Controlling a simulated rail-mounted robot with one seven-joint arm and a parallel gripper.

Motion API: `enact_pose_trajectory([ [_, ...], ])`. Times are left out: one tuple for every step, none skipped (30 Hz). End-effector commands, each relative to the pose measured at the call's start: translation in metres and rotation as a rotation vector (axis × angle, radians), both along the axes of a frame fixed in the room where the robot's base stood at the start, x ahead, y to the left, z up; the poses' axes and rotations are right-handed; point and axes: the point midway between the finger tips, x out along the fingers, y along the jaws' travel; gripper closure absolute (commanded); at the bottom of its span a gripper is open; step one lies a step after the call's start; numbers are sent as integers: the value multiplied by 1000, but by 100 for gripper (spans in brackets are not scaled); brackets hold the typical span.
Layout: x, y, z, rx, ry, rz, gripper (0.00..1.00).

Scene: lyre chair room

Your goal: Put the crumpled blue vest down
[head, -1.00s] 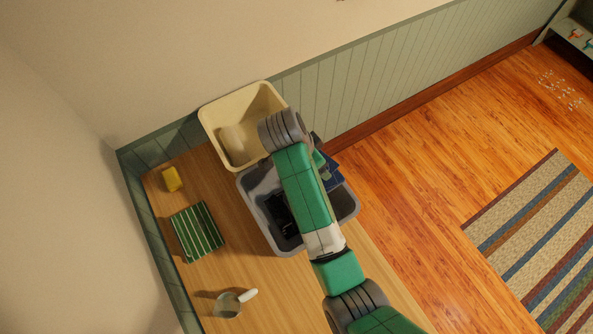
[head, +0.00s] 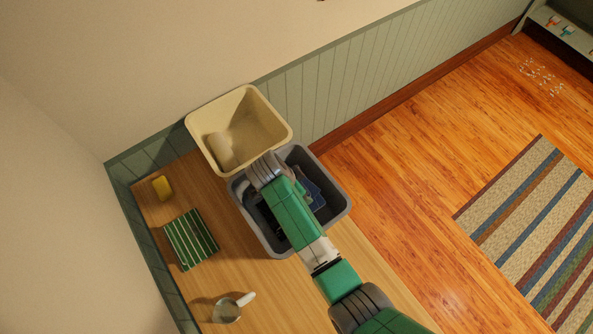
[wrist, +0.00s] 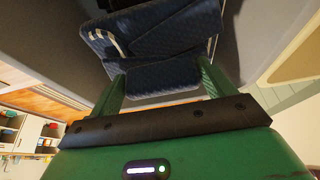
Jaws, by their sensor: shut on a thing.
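The crumpled blue vest (head: 313,195) is dark blue, and part of it shows inside the grey bin (head: 338,213), to the right of my arm. In the wrist view it is quilted dark fabric (wrist: 165,38) with a pale curved strip, folded between and beyond my green fingers. My gripper (wrist: 162,78) is shut on the vest, with grey bin walls on both sides. In the head view my arm hides the fingers and much of the bin's inside. I cannot tell whether the vest touches the bin floor.
A cream bin (head: 272,122) with a pale rounded thing inside stands behind the grey one. On the wooden table (head: 250,270) are a yellow block (head: 162,188), a green striped cloth (head: 190,240) and a mug (head: 227,311). The table is bare between cloth and mug.

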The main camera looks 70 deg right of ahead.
Motion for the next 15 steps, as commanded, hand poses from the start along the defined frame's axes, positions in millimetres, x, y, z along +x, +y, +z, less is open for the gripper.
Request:
enact_pose_trajectory([
  [0,-1,-1,-1,-2,0,45],
  [0,0,-1,-1,-2,0,45],
  [1,0,-1,-1,-2,0,45],
  [0,-1,-1,-1,-2,0,45],
  [0,-1,-1,-1,-2,0,45],
  [0,-1,-1,-1,-2,0,45],
  [0,-1,-1,-1,-2,0,45],
  [0,0,-2,-1,-2,0,45],
  [0,0,-4,-1,-1,1,45],
  [0,0,-5,-1,-1,1,45],
  [1,0,-6,-1,-1,1,45],
  [1,0,-7,-1,-1,1,45],
  [1,0,-8,-1,-1,1,45],
  [0,0,-9,-1,-1,1,45],
  [0,0,-10,-1,-1,0,45],
])
